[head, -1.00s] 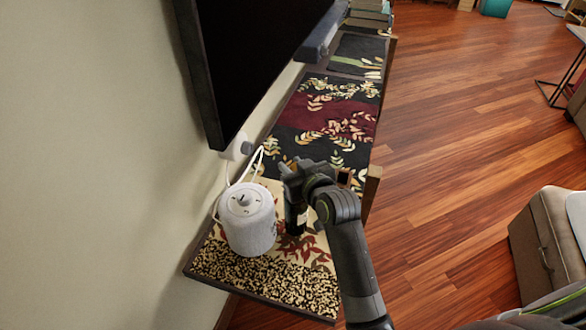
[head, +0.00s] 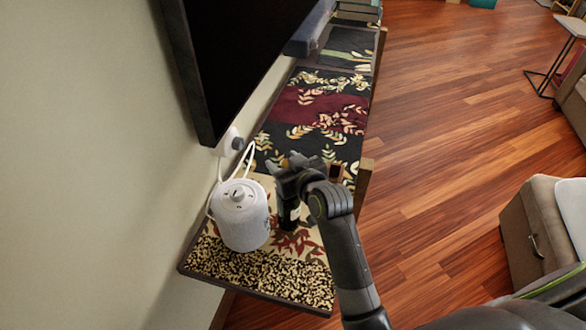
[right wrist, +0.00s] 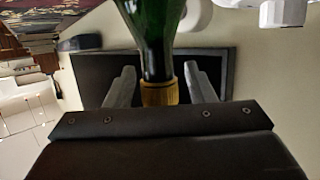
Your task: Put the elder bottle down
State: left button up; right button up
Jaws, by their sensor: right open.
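The elder bottle (head: 288,215) is dark green with a pale label and stands upright on the patterned cloth of the low shelf, just right of the white canister-like appliance. My right gripper (head: 290,172) is at its top in the head view and hides part of the neck. In the right wrist view the green bottle (right wrist: 154,38) has a gold-coloured neck (right wrist: 160,93) between the two grey fingers (right wrist: 160,86). The fingers are open, with a gap on each side of the neck. My left gripper is not in view.
The white appliance (head: 241,216) with a cord stands close left of the bottle. A wall-mounted screen (head: 232,55) overhangs the shelf on the left. Wooden floor (head: 440,140) and a beige ottoman (head: 530,225) lie to the right.

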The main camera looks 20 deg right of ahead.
jog(key=v, duration=1.2)
jog(key=shift+b, duration=0.35)
jog(key=s+d+f+m+g+h, duration=0.1)
jog(key=s+d+f+g+h, duration=0.1)
jog(key=s+d+f+g, duration=0.45)
jog(key=s+d+f+m+g+h, duration=0.15)
jog(key=s+f, duration=0.25)
jog(key=s, duration=0.6)
jog(key=s+d+f+g+h, duration=0.1)
jog(key=s+d+f+g, duration=0.2)
jog(key=s+d+f, duration=0.4)
notch_tip(320, 180, down, 25)
jog(key=g, duration=0.1)
jog(key=s+a+f+g, duration=0.1)
jog(key=s+a+f, duration=0.1)
jog(key=s+f, duration=1.2)
jog(key=shift+s+f+y, duration=0.2)
jog(key=shift+s+y, duration=0.15)
jog(key=shift+s, duration=0.35)
